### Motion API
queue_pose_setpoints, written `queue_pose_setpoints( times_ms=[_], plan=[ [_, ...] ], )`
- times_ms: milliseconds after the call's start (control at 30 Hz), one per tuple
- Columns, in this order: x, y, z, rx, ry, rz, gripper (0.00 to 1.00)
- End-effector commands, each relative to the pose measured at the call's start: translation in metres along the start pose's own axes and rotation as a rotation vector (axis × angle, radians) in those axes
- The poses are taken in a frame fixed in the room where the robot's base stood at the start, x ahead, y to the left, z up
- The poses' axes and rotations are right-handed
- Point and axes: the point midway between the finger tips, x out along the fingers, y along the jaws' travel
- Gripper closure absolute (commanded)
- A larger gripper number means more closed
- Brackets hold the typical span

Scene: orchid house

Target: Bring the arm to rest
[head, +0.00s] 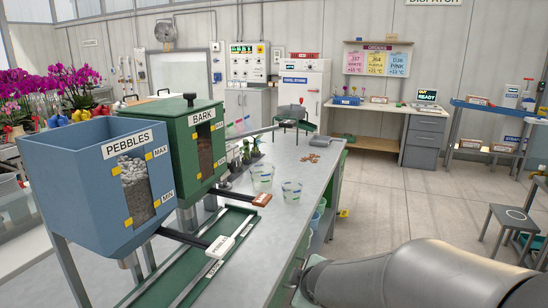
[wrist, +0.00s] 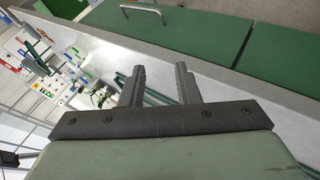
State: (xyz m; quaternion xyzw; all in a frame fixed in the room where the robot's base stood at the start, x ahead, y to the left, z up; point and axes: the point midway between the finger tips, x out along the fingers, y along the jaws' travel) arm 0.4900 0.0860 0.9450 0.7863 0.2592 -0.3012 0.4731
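In the wrist view my gripper (wrist: 159,86) shows two dark fingers standing apart with nothing between them. Beyond the fingers are a grey edge and green panels (wrist: 195,25), one with a metal handle. In the head view a large grey link of my arm fills the lower right corner, and my gripper is outside that view. The fingers do not appear to touch anything.
A blue pebbles hopper (head: 92,186) and a green bark hopper (head: 180,140) stand at the left of the grey bench (head: 265,222). Clear cups (head: 291,191) stand on the bench. A stool (head: 508,218) is at the right. The middle floor is clear.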

Motion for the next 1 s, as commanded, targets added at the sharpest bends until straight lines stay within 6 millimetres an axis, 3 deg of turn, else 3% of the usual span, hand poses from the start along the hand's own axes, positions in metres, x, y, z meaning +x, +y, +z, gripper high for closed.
queue_pose_setpoints(
  times_ms=[33, 100, 200, 300, 400, 567, 1000],
  plan=[
    [-0.031, 0.000, 0.026, 0.161, -0.109, -0.028, 0.71],
    [-0.065, -0.017, 0.061, 0.397, -0.262, -0.085, 0.71],
    [-0.112, -0.051, 0.093, 0.692, -0.443, -0.169, 0.71],
    [-0.149, -0.082, 0.107, 0.906, -0.575, -0.245, 0.71],
    [-0.172, -0.103, 0.111, 1.035, -0.659, -0.300, 0.71],
    [-0.184, -0.116, 0.112, 1.106, -0.707, -0.335, 0.71],
    [-0.183, -0.116, 0.113, 1.102, -0.707, -0.334, 0.71]
  ],
)
